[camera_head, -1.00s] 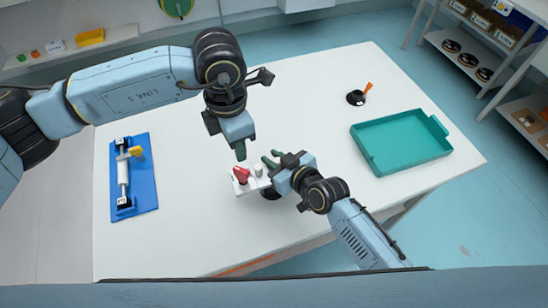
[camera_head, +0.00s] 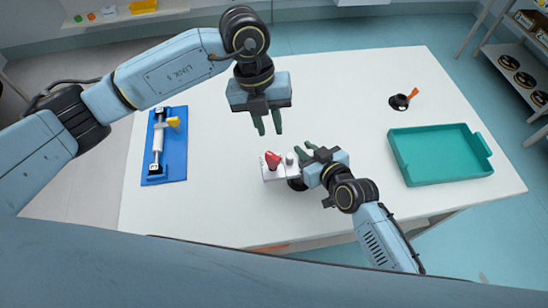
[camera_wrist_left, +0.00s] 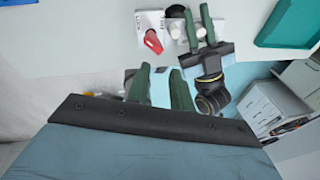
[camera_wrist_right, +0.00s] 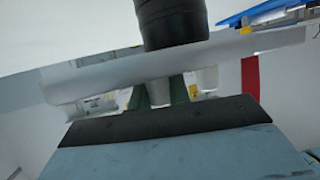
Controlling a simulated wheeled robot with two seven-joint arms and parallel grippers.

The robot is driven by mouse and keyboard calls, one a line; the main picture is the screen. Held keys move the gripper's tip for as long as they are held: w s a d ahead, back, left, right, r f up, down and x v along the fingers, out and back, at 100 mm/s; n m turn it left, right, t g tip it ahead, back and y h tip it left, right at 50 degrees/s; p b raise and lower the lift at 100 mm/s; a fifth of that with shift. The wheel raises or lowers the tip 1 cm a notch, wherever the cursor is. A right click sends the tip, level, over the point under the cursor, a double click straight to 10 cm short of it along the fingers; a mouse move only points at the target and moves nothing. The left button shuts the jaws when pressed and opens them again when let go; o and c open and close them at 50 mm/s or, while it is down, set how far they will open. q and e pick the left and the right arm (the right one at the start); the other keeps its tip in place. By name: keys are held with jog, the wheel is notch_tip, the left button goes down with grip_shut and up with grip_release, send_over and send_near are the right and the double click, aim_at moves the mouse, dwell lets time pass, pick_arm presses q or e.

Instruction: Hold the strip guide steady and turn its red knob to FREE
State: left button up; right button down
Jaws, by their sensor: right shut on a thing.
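The strip guide is a small white plate (camera_head: 282,173) on a dark round stand, in mid-table in the head view. Its red knob (camera_head: 272,161) is on its left part, and a white post (camera_head: 290,158) stands beside it.
A blue board (camera_head: 174,170) with a white roller and yellow part lies at the table's left. A teal tray (camera_head: 440,180) is at the right. A black piece with an orange handle (camera_head: 402,101) stands behind it. The table between is clear.

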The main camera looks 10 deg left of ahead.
aim_at(270, 155)
pick_arm(q)
jog(key=f+n, duration=0.4)
jog(key=f+n+h, duration=0.1)
jog(key=f+n, duration=0.2)
jog(key=f, duration=0.1)
jog(key=s+d+f+n+h, duration=0.1)
jog(key=f+n, duration=0.3)
jog(key=shift+s+d+f+n+g, duration=0.1)
jog(key=shift+f+n+g, duration=0.2)
jog(key=shift+g, duration=0.1)
jog(key=shift+c, duration=0.3)
jog(key=shift+r, duration=0.1)
grip_shut()
